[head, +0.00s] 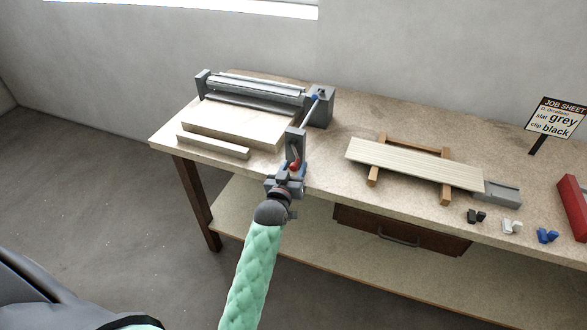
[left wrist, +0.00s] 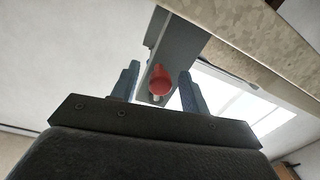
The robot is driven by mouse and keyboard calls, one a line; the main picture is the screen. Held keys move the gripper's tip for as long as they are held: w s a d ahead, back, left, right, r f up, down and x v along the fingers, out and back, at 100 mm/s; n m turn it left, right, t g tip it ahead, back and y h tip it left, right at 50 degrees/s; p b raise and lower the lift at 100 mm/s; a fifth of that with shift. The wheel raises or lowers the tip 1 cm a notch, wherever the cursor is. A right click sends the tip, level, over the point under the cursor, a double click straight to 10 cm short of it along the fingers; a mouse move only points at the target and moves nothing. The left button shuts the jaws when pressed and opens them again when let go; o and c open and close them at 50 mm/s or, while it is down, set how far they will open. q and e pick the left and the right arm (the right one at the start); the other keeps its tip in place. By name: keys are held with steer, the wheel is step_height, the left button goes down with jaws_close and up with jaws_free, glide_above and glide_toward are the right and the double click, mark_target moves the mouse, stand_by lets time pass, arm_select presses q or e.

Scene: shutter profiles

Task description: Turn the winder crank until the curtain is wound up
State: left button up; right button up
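The winder (head: 255,88) stands at the back left of the bench, a grey metal roller between grey end brackets. Its shaft (head: 312,107) leads from the right bracket toward the front to a grey crank arm (head: 296,141). A red crank knob (head: 293,167) sits at the arm's lower end. My left gripper (head: 290,178) is at the knob. In the left wrist view, its two fingers (left wrist: 158,76) are spread on either side of the red knob (left wrist: 162,80), with gaps showing. I cannot make out a separate curtain. My right gripper is not in view.
Pale wooden boards (head: 240,126) lie in front of the winder. A slatted panel (head: 415,165) rests on wooden supports to the right. Small black, white and blue clips, a red object (head: 573,205) and a job sheet sign (head: 557,117) are farther right.

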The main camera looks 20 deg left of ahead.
arm_select(q)
steer(key=shift+s, duration=0.5)
steer(key=s+p, duration=0.2)
steer(key=s, duration=0.4)
steer(key=shift+s+d, duration=0.2)
steer(key=shift+s, duration=0.2)
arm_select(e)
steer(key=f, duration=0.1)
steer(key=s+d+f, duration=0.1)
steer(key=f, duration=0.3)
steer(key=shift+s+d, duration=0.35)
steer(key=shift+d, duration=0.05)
arm_select(q)
steer(key=shift+c, duration=0.2)
